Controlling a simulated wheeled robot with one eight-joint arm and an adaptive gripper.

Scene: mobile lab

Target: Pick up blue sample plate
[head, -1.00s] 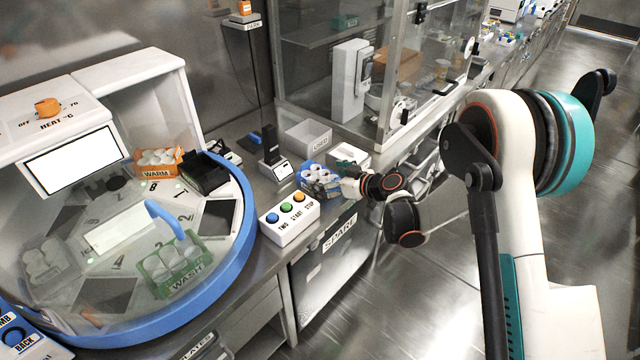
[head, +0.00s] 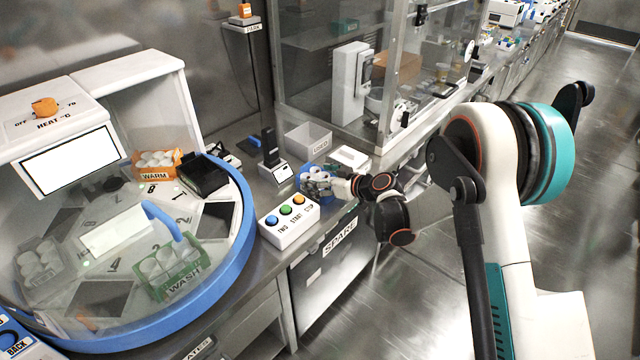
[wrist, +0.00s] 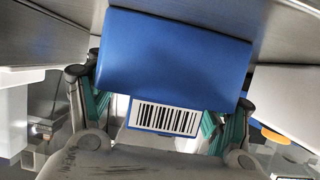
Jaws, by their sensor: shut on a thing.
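The blue sample plate (head: 304,171) is on the steel bench in the head view, behind the button box, partly hidden by my gripper (head: 324,183). My gripper reaches it from the right. In the wrist view the plate (wrist: 175,55) shows as a smooth blue face, with a white barcode label (wrist: 166,118) at its lower edge. My gripper's teal-padded fingers (wrist: 155,112) stand on either side of the label, shut on the plate. I cannot tell whether the plate touches the bench.
A white box with START and STOP buttons (head: 288,222) stands just in front. A black handset on a stand (head: 269,150), an open grey bin (head: 308,141) and a white block (head: 349,157) are behind. The blue-rimmed carousel (head: 240,250) is to the left.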

